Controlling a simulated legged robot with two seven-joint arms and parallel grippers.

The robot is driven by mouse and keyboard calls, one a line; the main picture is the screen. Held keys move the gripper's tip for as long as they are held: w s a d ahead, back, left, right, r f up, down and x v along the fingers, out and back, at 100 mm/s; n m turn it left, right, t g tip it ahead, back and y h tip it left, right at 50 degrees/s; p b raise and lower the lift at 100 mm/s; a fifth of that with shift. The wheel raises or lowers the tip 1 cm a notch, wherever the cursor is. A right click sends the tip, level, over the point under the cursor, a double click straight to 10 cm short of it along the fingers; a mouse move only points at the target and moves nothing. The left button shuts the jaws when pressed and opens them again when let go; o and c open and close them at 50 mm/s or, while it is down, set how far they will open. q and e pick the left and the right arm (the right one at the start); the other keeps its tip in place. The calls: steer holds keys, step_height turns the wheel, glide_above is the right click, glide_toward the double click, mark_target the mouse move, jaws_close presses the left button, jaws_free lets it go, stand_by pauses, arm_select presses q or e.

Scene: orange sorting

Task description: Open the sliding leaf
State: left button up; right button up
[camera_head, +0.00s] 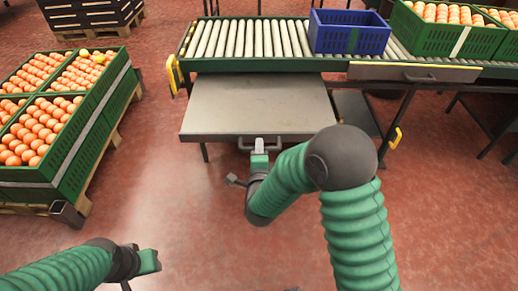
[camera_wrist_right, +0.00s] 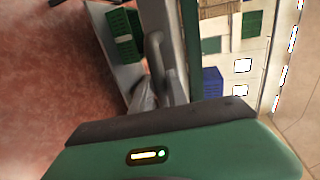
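The sliding leaf (camera_head: 258,103) is a flat grey panel standing out toward me from under the roller conveyor. Its handle (camera_head: 275,148) is a grey bar on the front edge. My right gripper (camera_head: 259,146) is at the middle of that handle. In the right wrist view, the fingers (camera_wrist_right: 157,92) close around the handle bar (camera_wrist_right: 157,52), though the contact is partly hidden. My left gripper (camera_head: 150,261) is low at the left, away from the leaf, and its fingers are too unclear to read.
A blue crate (camera_head: 348,41) stands on the conveyor rollers (camera_head: 247,39). Green crates of oranges (camera_head: 78,160) stand on pallets at the left; another green crate (camera_head: 445,36) is at the upper right. Red floor before the leaf is clear.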

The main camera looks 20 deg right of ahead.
steer(key=o, duration=0.4)
steer(key=shift+f, duration=0.1)
steer(key=shift+s+a+r, duration=0.1)
steer(key=shift+s+r, duration=0.1)
steer(key=shift+s, duration=0.05)
steer(key=p+v, duration=1.1)
steer(key=v, duration=0.5)
steer(key=shift+s+a+f, duration=0.1)
steer(key=shift+f, duration=0.05)
